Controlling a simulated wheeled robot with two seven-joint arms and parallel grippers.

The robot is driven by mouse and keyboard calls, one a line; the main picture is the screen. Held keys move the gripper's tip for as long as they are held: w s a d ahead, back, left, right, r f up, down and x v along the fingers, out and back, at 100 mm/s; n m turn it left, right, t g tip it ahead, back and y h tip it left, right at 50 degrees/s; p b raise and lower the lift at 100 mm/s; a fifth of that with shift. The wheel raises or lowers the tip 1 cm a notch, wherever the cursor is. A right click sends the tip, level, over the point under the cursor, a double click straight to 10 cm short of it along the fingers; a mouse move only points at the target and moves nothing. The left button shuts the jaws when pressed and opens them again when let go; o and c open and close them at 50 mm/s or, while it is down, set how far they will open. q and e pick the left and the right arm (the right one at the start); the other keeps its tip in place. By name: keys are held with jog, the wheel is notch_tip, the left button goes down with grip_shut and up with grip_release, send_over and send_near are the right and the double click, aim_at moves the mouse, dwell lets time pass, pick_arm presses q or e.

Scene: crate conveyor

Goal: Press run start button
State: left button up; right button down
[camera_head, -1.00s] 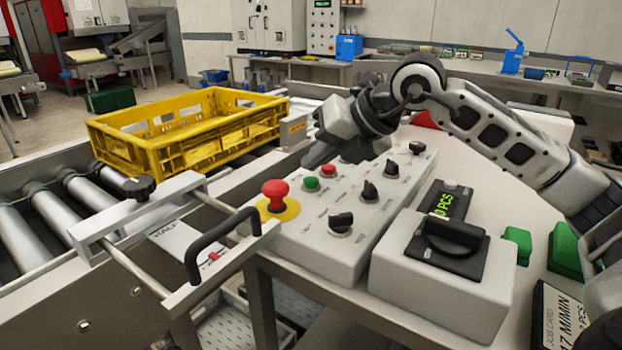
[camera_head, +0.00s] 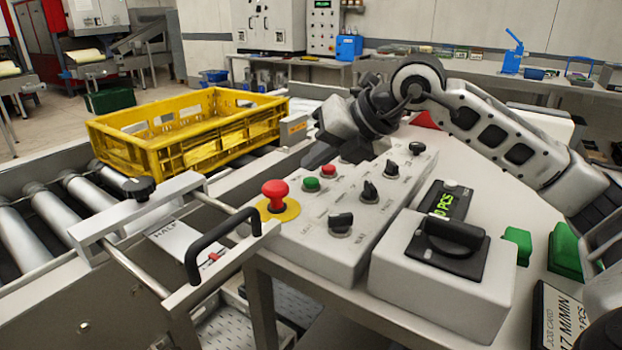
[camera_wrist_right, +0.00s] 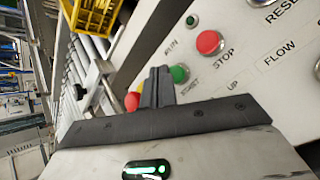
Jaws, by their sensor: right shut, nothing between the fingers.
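The green start button (camera_head: 311,184) is on the sloped control box (camera_head: 325,235), just left of a red stop button (camera_head: 328,171). In the right wrist view the green button (camera_wrist_right: 180,74) shows beside the word START, with the red stop button (camera_wrist_right: 208,42) above and right of it. My right gripper (camera_head: 309,166) is shut and empty, its fingertips over the far side of the green button. In the wrist view the closed fingertips (camera_wrist_right: 158,72) appear just left of the green button and partly overlap its edge. I cannot tell whether they touch. My left gripper is not in view.
A red mushroom button (camera_head: 275,194) on a yellow base stands left of the green button. Several black knobs share the box. A grey box with a large black rotary switch (camera_head: 452,240) stands at right. A yellow crate (camera_head: 190,130) sits on the conveyor.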

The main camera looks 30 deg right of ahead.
aim_at(317, 182)
dwell(0.4)
jog(key=shift+f+b, duration=0.45)
jog(key=shift+f+b, duration=0.5)
jog(key=shift+f, duration=0.05)
dwell(0.5)
jog(key=shift+r, duration=0.1)
jog(key=shift+r+p, duration=0.8)
notch_tip(317, 182, up, 5)
jog(key=p, duration=0.4)
jog(key=shift+r, duration=0.15)
dwell(0.8)
